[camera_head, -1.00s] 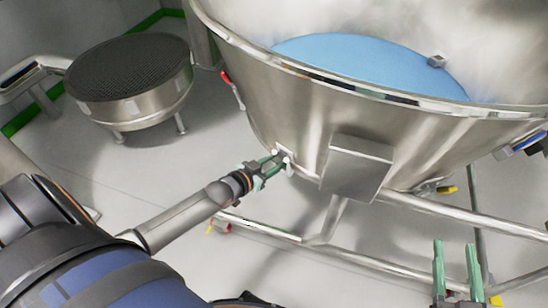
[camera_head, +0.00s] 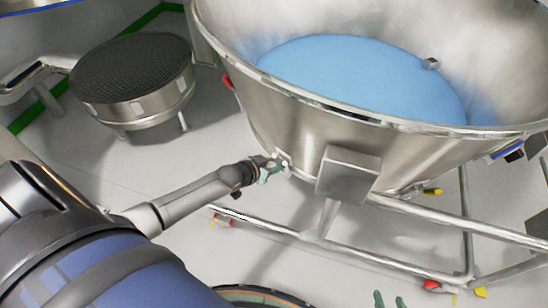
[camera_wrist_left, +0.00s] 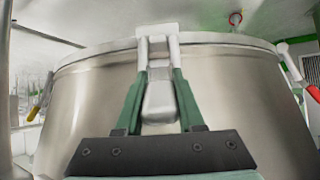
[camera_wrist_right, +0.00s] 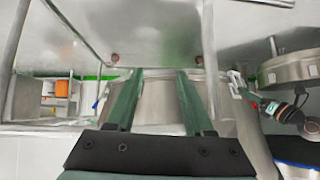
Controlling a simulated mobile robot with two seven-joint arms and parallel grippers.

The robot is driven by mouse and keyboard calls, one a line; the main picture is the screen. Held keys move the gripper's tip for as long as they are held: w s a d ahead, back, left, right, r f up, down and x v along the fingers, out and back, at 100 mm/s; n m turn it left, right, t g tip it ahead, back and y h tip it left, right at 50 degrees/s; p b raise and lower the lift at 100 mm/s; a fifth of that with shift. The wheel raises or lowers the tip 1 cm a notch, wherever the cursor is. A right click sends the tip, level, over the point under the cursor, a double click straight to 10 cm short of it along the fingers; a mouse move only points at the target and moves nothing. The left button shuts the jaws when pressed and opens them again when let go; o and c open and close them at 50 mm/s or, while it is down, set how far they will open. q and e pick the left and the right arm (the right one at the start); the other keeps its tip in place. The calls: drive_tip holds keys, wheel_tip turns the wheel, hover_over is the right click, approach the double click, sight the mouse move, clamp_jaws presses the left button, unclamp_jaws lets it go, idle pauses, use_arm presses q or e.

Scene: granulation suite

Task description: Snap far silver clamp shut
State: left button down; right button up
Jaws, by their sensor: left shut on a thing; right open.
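A silver clamp (camera_wrist_left: 159,95) sits on the outer wall of the steel bowl (camera_head: 300,135). The clamp's small parts are hard to make out in the head view. My right gripper (camera_head: 391,300) is at the bottom edge of the head view. Its green fingers (camera_wrist_right: 154,100) are apart and empty in the right wrist view.
The bowl holds blue material (camera_head: 360,75) and stands on a tubular frame (camera_head: 290,238). A red-handled clamp (camera_head: 227,83) and a blue-handled one (camera_head: 508,150) are on its sides. A round sieve (camera_head: 130,75) stands at the left. A box (camera_head: 347,175) juts from the wall.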

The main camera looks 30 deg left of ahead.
use_arm(q)
drive_tip(key=r+g+p, duration=0.1)
drive_tip(key=p, duration=0.1)
drive_tip(key=shift+w+r+p, duration=0.15)
drive_tip(key=shift+p, duration=0.15)
drive_tip(key=shift+w+g+p, duration=0.1)
drive_tip(key=shift+g+p, duration=0.4)
drive_tip(key=shift+g, duration=0.1)
drive_tip(key=shift+g+y+p, duration=0.3)
drive_tip(key=shift+g, duration=0.1)
drive_tip(key=shift+w+g+p, duration=0.15)
drive_tip(key=shift+g+p, duration=0.3)
drive_tip(key=shift+g, duration=0.15)
drive_tip(key=shift+d, duration=0.1)
drive_tip(key=shift+g+p, duration=0.3)
drive_tip(key=shift+g, duration=0.4)
use_arm(e)
drive_tip(key=r, duration=0.1)
drive_tip(key=d+r, duration=0.1)
drive_tip(key=r, duration=0.2)
drive_tip(key=shift+s+d, duration=0.3)
drive_tip(key=shift+s, duration=0.1)
use_arm(q)
drive_tip(key=shift+w, duration=0.1)
